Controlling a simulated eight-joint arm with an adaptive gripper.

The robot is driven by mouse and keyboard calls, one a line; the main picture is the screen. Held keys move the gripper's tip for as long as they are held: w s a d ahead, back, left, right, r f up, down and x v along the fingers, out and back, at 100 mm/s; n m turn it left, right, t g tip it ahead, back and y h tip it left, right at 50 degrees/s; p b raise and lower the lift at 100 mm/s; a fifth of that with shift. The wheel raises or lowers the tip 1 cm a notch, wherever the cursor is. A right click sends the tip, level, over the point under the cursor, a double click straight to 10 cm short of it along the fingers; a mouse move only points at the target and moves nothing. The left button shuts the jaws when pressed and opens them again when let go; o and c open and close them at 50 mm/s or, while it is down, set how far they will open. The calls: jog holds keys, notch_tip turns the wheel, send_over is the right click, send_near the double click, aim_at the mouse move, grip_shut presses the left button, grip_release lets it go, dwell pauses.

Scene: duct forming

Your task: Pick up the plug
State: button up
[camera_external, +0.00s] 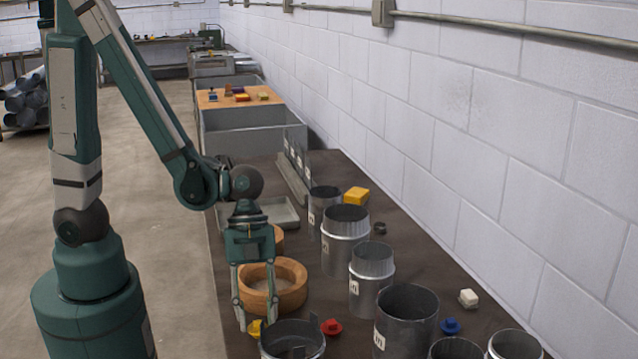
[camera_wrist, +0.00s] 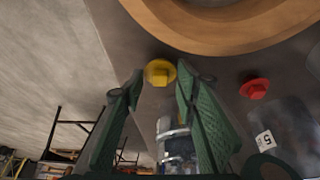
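Several small plugs lie on the dark bench. A yellow plug (camera_external: 254,330) sits just below my gripper (camera_external: 257,318), partly hidden in the external view. A red plug (camera_external: 331,327), a blue plug (camera_external: 450,326) and a white plug (camera_external: 468,298) lie to the right. My gripper is open and empty, pointing down. In the wrist view the yellow plug (camera_wrist: 160,72) shows just beyond the gap between my fingertips (camera_wrist: 158,88), and the red plug (camera_wrist: 254,89) lies to the right. I cannot tell whether the fingers touch the yellow plug.
A wooden ring (camera_external: 290,292) stands close behind the fingers. A metal duct (camera_external: 292,345) stands in front, and several more ducts (camera_external: 345,240) fill the right side of the bench. A yellow block (camera_external: 356,195) lies near the wall. The bench's left edge is close.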

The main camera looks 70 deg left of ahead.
dwell(0.3)
jog(key=c, duration=0.3)
jog(key=shift+r, duration=0.15)
jog(key=shift+r+p, duration=1.2)
jog(key=shift+r, duration=3.65)
